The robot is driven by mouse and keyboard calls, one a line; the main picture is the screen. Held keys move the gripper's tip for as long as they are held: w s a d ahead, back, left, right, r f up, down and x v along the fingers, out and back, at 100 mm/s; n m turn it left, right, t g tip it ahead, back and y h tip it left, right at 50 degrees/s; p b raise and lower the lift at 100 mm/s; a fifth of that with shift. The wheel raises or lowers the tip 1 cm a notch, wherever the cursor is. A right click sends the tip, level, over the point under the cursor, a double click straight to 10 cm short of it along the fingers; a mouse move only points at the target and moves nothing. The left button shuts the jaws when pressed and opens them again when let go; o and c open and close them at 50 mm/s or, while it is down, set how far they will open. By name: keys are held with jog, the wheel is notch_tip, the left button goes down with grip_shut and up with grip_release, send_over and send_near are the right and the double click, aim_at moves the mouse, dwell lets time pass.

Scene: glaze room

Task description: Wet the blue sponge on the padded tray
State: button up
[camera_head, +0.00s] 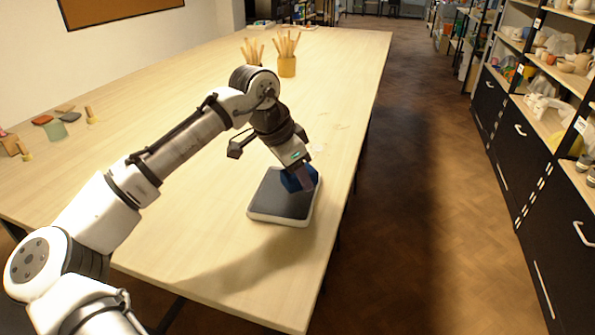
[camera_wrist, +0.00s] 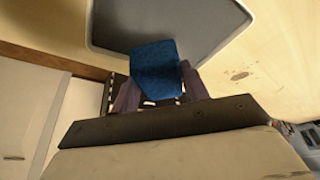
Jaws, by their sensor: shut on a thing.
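The blue sponge (camera_head: 292,182) is between the fingers of my gripper (camera_head: 305,180), at the upper right part of the padded tray. In the wrist view the sponge (camera_wrist: 155,72) is gripped between the two fingers of my gripper (camera_wrist: 158,90). The padded tray (camera_head: 268,203) has a dark grey pad and a pale rim and lies on the table near its right edge. It also shows in the wrist view (camera_wrist: 200,25), behind the sponge. I cannot tell whether the sponge touches the pad or is held just above it. My gripper hides part of the sponge.
The long wooden table (camera_head: 220,255) is mostly clear around the tray. Pots of wooden tools (camera_head: 287,66) stand at the back. Shelves with pottery (camera_head: 560,65) stand across the open floor at the right.

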jog(key=shift+r+p, duration=2.05)
jog(key=shift+r, duration=0.45)
jog(key=shift+f, duration=0.1)
